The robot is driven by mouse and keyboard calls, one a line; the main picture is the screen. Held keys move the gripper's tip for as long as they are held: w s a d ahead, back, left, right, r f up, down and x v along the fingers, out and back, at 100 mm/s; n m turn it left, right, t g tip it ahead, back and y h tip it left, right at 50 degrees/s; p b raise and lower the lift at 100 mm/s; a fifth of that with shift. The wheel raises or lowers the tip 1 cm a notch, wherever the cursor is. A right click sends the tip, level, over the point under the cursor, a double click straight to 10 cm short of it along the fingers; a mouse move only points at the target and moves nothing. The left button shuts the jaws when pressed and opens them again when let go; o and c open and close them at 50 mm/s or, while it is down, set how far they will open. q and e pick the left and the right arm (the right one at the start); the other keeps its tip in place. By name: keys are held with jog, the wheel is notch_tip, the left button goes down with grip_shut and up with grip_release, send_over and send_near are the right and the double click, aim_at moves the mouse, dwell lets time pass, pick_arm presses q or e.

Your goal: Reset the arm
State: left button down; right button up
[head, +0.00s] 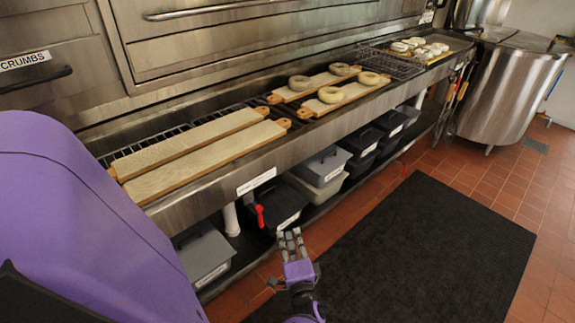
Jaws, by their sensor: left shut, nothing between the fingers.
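My left gripper (290,237) is at the bottom middle of the head view, in front of the counter's lower shelf and over the near edge of the black mat. Its grey fingers point away from me, and its purple body is below them. It is shut, with nothing seen in it. It looks apart from the counter and the bins. My right gripper is not in view.
The steel counter (252,173) holds two bare long boards (205,160), shorter boards with several bagels (343,92), and a far tray of bagels. Lidded bins (320,165) fill the shelf below. A steel kettle (510,95) stands far right. The black mat (425,245) is clear.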

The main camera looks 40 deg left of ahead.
pick_arm(q)
jog(key=w+d+r+n+t+h, duration=0.3)
jog(key=w+d+n+h, duration=0.15)
jog(key=w, duration=0.25)
jog(key=s+d+r+n+h+p, duration=0.2)
jog(key=s+d+r+h+p, duration=0.15)
jog(key=h, duration=0.25)
jog(key=s+d+f+g+h+p, duration=0.1)
jog(key=s+d, duration=0.3)
jog(key=s, duration=0.7)
jog(key=s+d+f+g+h+p, duration=0.1)
jog(key=s+d, duration=0.3)
jog(key=s, duration=0.6)
jog(key=s+d+f+g+h+p, duration=0.2)
jog(key=s+d+g+h, duration=0.1)
jog(key=s, duration=0.8)
jog(key=shift+s+d+m, duration=0.35)
jog(key=shift+d+m, duration=0.1)
jog(key=shift+d, duration=0.3)
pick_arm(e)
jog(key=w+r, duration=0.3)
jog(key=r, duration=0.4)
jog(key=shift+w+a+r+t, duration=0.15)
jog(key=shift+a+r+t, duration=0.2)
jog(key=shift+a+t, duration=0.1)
